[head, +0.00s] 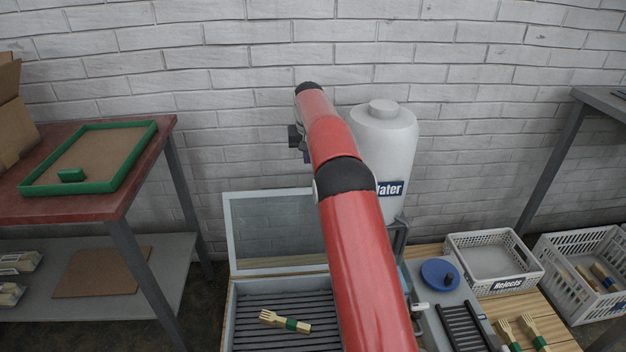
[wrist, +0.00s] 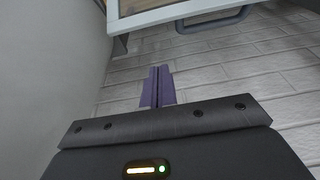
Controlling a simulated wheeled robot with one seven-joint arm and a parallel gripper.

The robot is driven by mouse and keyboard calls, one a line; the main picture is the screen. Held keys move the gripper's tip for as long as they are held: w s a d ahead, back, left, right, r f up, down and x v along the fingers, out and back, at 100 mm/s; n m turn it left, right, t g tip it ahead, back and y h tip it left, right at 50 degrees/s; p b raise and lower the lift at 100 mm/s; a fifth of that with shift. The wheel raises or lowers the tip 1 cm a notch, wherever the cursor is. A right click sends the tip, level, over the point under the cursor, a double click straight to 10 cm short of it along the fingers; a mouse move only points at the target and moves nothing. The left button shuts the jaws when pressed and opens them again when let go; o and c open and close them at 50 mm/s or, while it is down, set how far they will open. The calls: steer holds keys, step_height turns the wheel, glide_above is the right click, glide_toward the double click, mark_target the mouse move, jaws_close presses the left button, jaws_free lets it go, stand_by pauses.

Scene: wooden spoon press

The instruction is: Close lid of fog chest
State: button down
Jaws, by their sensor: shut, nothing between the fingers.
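The fog chest (head: 229,318) is a grey box with a dark slatted rack inside, at the bottom centre of the head view. Its lid (head: 275,232), a clear pane in a pale frame, stands raised at the back of the chest. A wooden fork with a green band (head: 286,322) lies on the rack. My red arm passes in front of the right side of the chest and lid. In the wrist view my gripper (wrist: 157,82) has its purple fingers shut together and empty. A pale frame edge with a grey bar handle (wrist: 213,20) shows beyond them, apparently the lid.
A white water tank (head: 385,150) stands behind my arm, close to it. Right of the chest are a blue disc (head: 440,273), a dark rack, a rejects basket (head: 492,247) and more forks. A red-topped table (head: 80,205) stands left. A brick wall closes the back.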

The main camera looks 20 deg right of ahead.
steer(key=a+x, duration=0.1)
steer(key=x, duration=1)
steer(key=shift+s+d+r+b, duration=0.1)
steer(key=shift+s+r+b, duration=0.2)
steer(key=shift+s, duration=0.35)
steer(key=shift+s+r+b, duration=0.1)
steer(key=shift+s+r, duration=0.3)
steer(key=shift+s, duration=0.2)
steer(key=shift+s+d+r+b, duration=0.15)
steer(key=shift+s+r, duration=0.2)
steer(key=shift+s, duration=0.3)
steer(key=shift+a, duration=0.1)
